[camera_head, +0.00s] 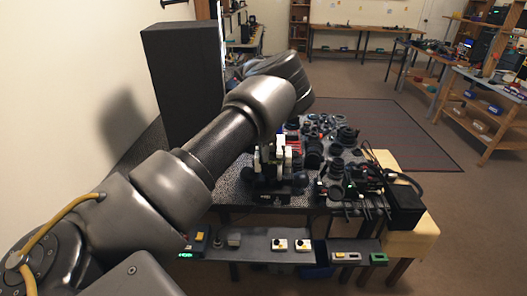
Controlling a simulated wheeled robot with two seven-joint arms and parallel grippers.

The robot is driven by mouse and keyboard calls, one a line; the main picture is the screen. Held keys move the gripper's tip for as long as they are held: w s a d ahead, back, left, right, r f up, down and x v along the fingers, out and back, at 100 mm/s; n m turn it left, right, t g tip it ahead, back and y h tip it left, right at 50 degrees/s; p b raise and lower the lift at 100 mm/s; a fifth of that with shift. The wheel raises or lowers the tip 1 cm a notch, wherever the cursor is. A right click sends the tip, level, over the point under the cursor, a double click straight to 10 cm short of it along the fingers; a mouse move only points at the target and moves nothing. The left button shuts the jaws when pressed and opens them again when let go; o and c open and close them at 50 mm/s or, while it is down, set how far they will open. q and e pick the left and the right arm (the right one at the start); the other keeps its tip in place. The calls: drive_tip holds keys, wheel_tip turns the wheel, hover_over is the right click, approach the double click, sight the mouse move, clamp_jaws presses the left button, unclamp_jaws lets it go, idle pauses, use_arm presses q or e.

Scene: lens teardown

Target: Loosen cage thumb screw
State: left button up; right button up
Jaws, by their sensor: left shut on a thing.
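My left arm comes in from the left and reaches over the work table. My left gripper (275,153) hangs below its wrist, shut at a small dark device with pale parts, which I take to be the lens cage (272,182). The cage stands on the table's left part. The thumb screw is too small to make out; it seems to be hidden between the gripper's fingers. My right gripper is not in view.
Lens rings and black parts (338,165) crowd the table right of the cage. A black box (404,208) and cables are at its right end. A lower front shelf (262,246) holds small devices. A tall dark box (183,85) stands behind my arm.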

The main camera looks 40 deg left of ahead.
use_arm(q)
drive_tip(key=n+p, duration=0.1)
drive_tip(key=n, duration=0.3)
drive_tip(key=shift+r, duration=0.1)
drive_tip(key=n, duration=0.4)
drive_tip(key=shift+n+p, duration=0.3)
drive_tip(key=n, duration=0.4)
drive_tip(key=shift+n, duration=2.1)
drive_tip(key=shift+w, duration=0.1)
drive_tip(key=o, duration=0.7)
drive_tip(key=shift+r, duration=0.1)
